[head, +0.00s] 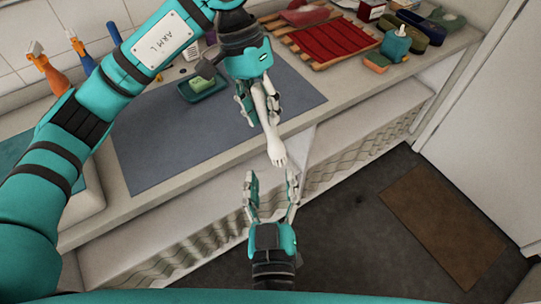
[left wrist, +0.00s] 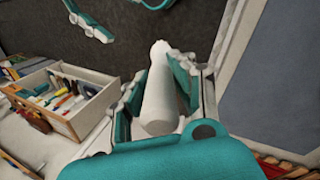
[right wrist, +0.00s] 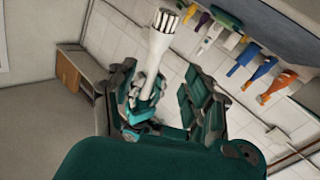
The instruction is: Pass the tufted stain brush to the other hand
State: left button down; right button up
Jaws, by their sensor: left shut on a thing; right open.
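The brush (left wrist: 158,90) also lies between the left fingers in the left wrist view. My right gripper (head: 272,180) is open and empty just below the brush head, its fingers pointing up towards it. In the right wrist view, dark and white tufts show on the brush head (right wrist: 166,20); part of the handle is hidden there.
A grey-blue mat (head: 190,150) covers part of the counter, with a green dish (head: 203,88) on it. A red slatted rack (head: 335,42) and a teal bottle (head: 395,45) stand at the back right. A brown floor mat (head: 440,220) lies below; the air around the grippers is free.

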aim_at(270, 145)
pick_arm(q)
jog(key=shift+w, duration=0.1)
pick_arm(e)
jog(key=w, duration=1)
jog(key=shift+w+a, duration=0.2)
jog(key=shift+a, duration=0.15)
jog(key=shift+c, duration=0.3)
jog(key=shift+a, duration=0.1)
grip_shut()
pick_arm(q)
jog(key=c, duration=1)
grip_release()
